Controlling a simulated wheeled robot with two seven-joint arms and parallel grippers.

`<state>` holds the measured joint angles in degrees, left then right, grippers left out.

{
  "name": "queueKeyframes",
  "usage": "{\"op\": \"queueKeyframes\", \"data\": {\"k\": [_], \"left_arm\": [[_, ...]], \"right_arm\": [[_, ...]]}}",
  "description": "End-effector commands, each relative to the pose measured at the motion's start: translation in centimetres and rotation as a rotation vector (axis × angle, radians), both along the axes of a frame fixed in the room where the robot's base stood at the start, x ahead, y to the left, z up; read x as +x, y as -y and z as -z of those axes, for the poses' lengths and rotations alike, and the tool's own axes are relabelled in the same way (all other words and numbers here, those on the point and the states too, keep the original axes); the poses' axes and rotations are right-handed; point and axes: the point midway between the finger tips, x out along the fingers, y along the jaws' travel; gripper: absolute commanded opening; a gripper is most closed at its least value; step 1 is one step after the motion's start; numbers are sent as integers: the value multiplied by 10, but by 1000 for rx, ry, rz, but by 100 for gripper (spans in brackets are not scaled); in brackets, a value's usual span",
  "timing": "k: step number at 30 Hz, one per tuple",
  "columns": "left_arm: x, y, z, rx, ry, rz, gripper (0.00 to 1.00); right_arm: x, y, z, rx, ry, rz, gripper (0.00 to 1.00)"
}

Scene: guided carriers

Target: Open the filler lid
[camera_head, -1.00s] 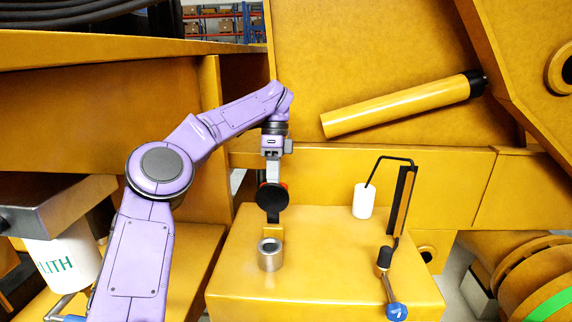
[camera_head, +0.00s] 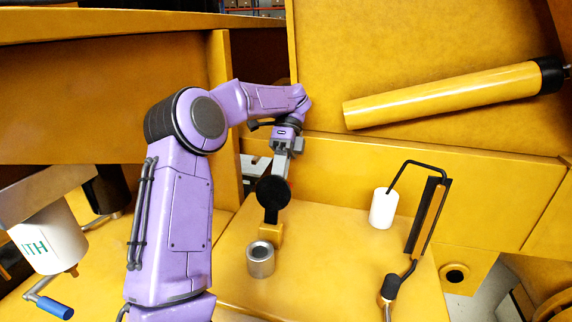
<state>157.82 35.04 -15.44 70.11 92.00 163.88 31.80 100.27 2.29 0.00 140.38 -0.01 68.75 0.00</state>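The filler neck (camera_head: 260,260) is a short silver cylinder with a dark open mouth, on top of the yellow housing. The black round filler lid (camera_head: 273,191) stands raised on its hinge arm above and behind the neck, with its flat face toward me. A yellow hinge block (camera_head: 269,234) is at its foot. My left gripper (camera_head: 282,166) points down just behind and above the lid. The lid hides its fingertips, so I cannot tell whether they touch or hold it. My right gripper is not in view.
A white roller (camera_head: 383,209) on a bent black rod, with a dark upright bar (camera_head: 424,217), stands to the right on the yellow housing (camera_head: 340,255). A white canister (camera_head: 50,242) hangs at left. A yellow cylinder (camera_head: 445,95) crosses the back wall.

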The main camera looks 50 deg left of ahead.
Motion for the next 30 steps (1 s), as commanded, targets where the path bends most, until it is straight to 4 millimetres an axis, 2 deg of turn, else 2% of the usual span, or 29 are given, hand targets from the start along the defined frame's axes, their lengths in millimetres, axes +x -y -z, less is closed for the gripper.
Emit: {"op": "queueKeyframes", "data": {"k": [8,9,11,12,30], "left_arm": [[0,-1,-3,6,4,-6,0],[0,-1,-3,6,4,-6,19],[0,-1,-3,6,4,-5,39],[0,-1,-3,5,4,-5,41],[1,0,-1,4,3,-1,41]], "right_arm": [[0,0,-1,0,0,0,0],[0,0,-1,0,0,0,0],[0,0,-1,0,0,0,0],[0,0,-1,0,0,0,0],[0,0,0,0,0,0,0]]}}
